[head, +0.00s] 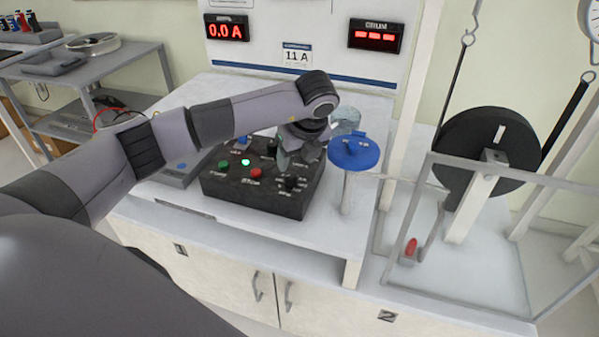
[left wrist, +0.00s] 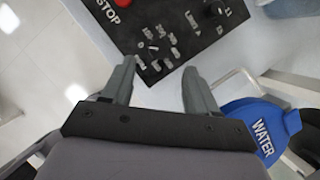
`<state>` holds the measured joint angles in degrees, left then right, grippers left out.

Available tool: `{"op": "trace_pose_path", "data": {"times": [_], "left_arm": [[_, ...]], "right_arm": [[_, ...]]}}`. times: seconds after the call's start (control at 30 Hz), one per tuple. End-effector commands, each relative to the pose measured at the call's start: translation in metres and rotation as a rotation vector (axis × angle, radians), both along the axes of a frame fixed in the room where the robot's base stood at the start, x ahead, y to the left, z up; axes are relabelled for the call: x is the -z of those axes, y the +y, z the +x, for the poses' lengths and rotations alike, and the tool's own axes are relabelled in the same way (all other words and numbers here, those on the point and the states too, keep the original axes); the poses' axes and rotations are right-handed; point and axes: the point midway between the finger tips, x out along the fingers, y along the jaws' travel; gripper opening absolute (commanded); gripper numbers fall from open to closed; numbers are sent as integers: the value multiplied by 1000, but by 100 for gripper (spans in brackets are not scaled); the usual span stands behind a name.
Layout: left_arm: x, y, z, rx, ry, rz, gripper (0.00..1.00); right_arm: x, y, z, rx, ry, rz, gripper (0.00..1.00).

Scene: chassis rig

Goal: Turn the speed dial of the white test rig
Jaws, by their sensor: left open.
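The white test rig (head: 235,110) carries a black control box (head: 250,202) with a sloping panel, a lit green button, a red button and dark knobs. One black knob (head: 291,182) sits at the panel's right front. My left gripper (head: 296,157) is open over the right part of the panel and hides some controls. In the left wrist view its fingers (left wrist: 160,72) stand apart with nothing held. Beyond the fingertips, the panel (left wrist: 185,35) shows a numbered scale and small dark controls; which is the speed dial is not clear. My right gripper is out of view.
A blue handwheel (head: 354,152) on a white post stands close right of my left gripper; its WATER label (left wrist: 263,137) shows in the wrist view. A red display reads 0.0 A (head: 227,29). A black wheel (head: 487,150) stands behind a clear guard at right.

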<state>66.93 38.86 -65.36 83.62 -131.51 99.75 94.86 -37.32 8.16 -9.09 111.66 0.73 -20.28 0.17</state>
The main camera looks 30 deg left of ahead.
Motion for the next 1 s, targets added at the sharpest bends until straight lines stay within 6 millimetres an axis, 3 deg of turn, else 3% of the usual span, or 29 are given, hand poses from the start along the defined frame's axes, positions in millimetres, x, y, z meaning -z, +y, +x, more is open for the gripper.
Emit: {"op": "trace_pose_path", "data": {"times": [0.43, 0.83, 1.0], "left_arm": [[56, 20, 11, -3, 4, 2, 59], [65, 23, 14, 0, 1, 0, 59], [65, 23, 14, 1, 1, 1, 4]], "right_arm": [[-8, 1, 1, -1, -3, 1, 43], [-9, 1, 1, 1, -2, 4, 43], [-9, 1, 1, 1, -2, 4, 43]]}}
